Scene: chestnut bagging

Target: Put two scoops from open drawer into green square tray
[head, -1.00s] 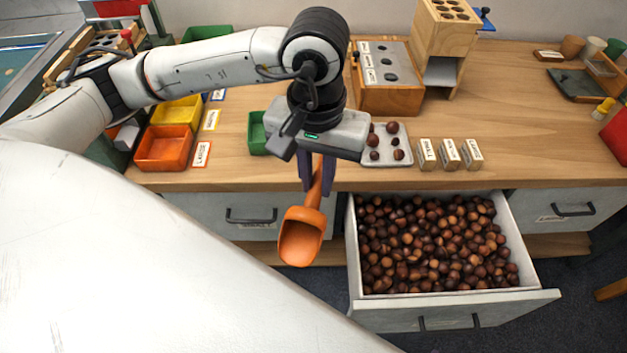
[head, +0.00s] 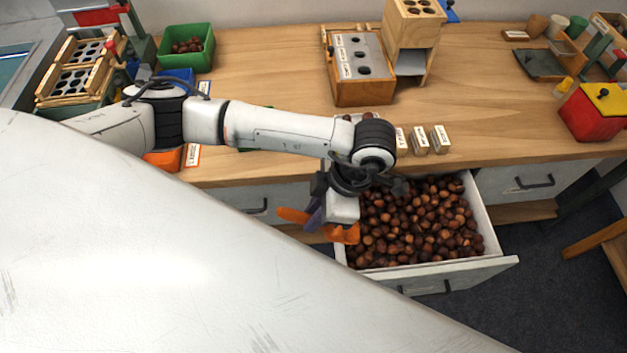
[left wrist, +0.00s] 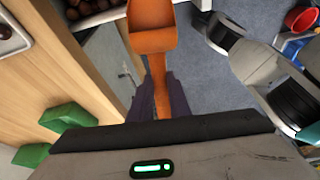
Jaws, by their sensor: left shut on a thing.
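My left gripper (head: 318,215) is shut on the handle of an orange scoop (head: 346,234). The scoop's bowl is beside or over the left edge of the open drawer (head: 484,264), which is full of brown chestnuts (head: 420,222). In the left wrist view the scoop (left wrist: 150,40) looks empty, and its handle runs between the purple fingers (left wrist: 160,98). A green tray on the bench is mostly hidden behind my left arm in the head view; green walls (left wrist: 66,115) show in the left wrist view. My right gripper is out of view.
A green bin (head: 203,58) with chestnuts stands at the back left. A wooden block with holes (head: 362,92) and small labelled blocks (head: 440,138) stand behind the drawer. A red and yellow box (head: 595,112) is at the right. The bench's right middle is clear.

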